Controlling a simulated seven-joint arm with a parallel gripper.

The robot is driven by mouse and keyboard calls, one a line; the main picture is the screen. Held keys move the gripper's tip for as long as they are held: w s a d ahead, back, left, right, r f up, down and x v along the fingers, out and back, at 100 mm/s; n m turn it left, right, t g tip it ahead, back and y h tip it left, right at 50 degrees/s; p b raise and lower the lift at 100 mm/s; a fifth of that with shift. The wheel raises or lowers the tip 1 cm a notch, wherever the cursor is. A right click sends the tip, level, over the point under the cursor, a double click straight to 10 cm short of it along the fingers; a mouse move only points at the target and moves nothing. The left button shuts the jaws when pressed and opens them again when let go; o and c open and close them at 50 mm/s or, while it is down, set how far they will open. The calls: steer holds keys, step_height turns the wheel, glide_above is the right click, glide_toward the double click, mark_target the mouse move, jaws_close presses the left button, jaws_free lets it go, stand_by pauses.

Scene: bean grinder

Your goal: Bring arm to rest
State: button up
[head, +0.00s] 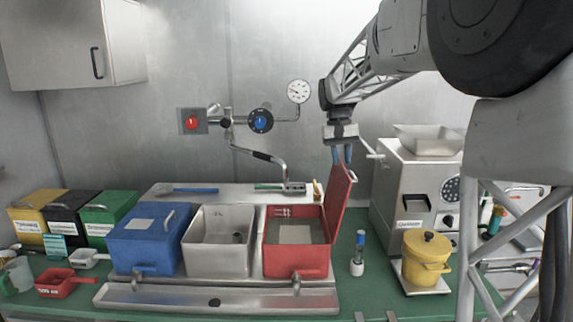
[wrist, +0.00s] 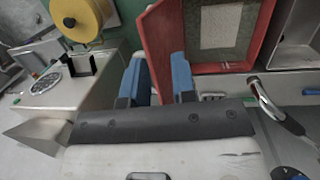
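My arm comes in from the upper right in the head view. My gripper (head: 342,155) hangs fingers down above the red box (head: 297,245), close to its raised red lid (head: 342,197). In the wrist view the two blue fingers of my gripper (wrist: 158,72) stand apart with nothing held between them. The red lid shows just beyond the fingers there, and I cannot tell whether a finger touches it.
A blue box (head: 146,245) and an open metal bin (head: 219,240) stand left of the red box. The grinder (head: 405,165) and a yellow pot (head: 427,255) stand right. A bent tap pipe (head: 270,158) and gauge (head: 299,91) are on the wall behind.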

steer(key=s+d+t, duration=0.1)
steer(key=s, duration=1.3)
steer(key=s+f+t, duration=0.1)
steer(key=s+f, duration=0.3)
steer(key=s, duration=0.7)
steer(key=s+d+f+t, duration=0.1)
steer(key=s+f, duration=0.3)
steer(key=s, duration=0.7)
steer(key=s+f+t+y, duration=0.1)
steer(key=s+f, duration=0.3)
steer(key=s, duration=0.8)
steer(key=shift+d+f, duration=0.3)
steer(key=shift+d, duration=0.1)
